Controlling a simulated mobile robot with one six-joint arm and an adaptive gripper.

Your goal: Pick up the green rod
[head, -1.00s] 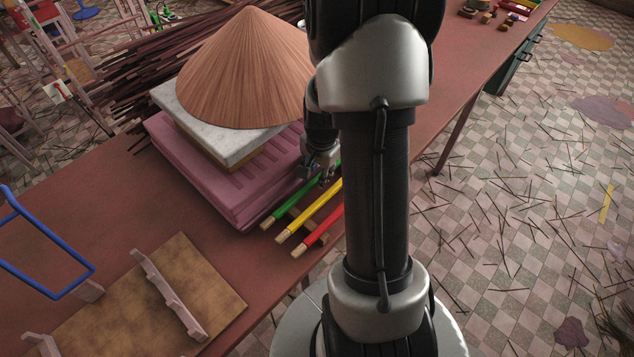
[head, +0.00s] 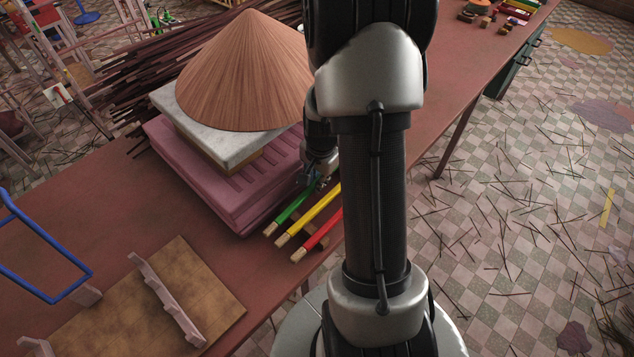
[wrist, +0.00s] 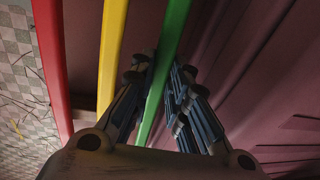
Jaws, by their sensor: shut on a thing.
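The green rod (head: 292,208) lies leftmost of three coloured rods in the head view, with a pale bare end toward the front. My gripper (head: 319,180) is at the rod, partly hidden by my arm. In the wrist view the green rod (wrist: 173,50) runs between the two fingers of my gripper (wrist: 160,92), which are shut on it. The yellow rod (head: 314,214) lies beside it and also shows close to the left finger in the wrist view (wrist: 112,40). Part of the green rod is hidden behind my arm.
The red rod (head: 320,242) lies right of the yellow one. A pink slotted block (head: 225,195) stands just left of the green rod, with a white slab (head: 205,142) and a conical hat (head: 245,80) on it. A wooden board (head: 110,310) lies at front left.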

